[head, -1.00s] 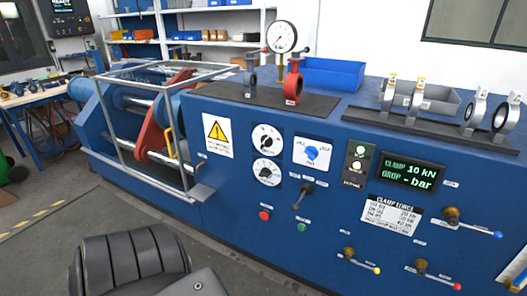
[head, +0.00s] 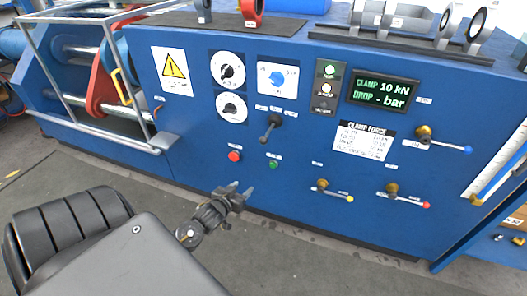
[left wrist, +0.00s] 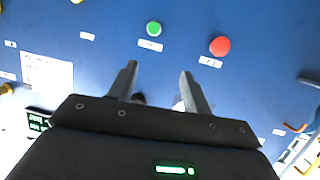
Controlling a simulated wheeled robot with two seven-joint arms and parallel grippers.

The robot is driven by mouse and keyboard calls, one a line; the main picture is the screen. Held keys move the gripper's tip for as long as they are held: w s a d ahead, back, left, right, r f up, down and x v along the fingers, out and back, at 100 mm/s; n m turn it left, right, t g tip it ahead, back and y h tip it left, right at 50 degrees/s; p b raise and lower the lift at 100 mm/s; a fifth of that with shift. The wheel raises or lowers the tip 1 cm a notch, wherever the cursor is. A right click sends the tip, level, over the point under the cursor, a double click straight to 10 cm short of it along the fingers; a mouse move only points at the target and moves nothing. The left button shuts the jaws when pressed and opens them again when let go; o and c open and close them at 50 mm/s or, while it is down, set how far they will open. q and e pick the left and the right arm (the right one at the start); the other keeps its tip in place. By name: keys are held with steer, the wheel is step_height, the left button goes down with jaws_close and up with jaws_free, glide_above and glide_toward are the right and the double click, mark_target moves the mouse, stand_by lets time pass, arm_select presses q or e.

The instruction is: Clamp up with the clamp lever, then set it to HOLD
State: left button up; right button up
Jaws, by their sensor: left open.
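The black clamp lever (head: 269,128) sticks out of the blue panel above the red button (head: 234,156) and green button (head: 272,163), its handle slanting down and left. My left gripper (head: 241,188) is open and empty, below the lever and apart from it in the head view. In the left wrist view, the two fingers (left wrist: 159,69) are spread, pointing toward the panel near the green button (left wrist: 153,29) and red button (left wrist: 220,46). A dark piece behind the fingers is mostly hidden. The display (head: 383,91) reads CLAMP 10 kN and DROP - bar. My right gripper is out of view.
Two dials (head: 228,69) and a blue knob (head: 277,78) are left of the display. Valve handles with blue (head: 468,149), yellow (head: 351,199) and red (head: 426,205) tips stick out at the right. The guarded machine frame (head: 62,92) is at the left.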

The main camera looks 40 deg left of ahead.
mark_target(264, 141)
arm_select(q)
step_height(264, 141, up, 15)
steer(key=w+d+t+b, duration=0.2)
steer(key=t, duration=0.2)
steer(key=shift+n+h, duration=0.3)
steer(key=shift+n, duration=0.1)
steer(key=w, duration=0.3)
steer(key=w+a, duration=0.1)
steer(key=w, duration=0.6)
steer(key=shift+a, duration=0.25)
steer(key=shift+w, duration=0.1)
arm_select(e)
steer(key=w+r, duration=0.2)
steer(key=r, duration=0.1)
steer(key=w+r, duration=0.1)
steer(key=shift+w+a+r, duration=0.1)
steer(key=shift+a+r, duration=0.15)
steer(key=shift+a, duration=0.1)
arm_select(q)
jaws_close()
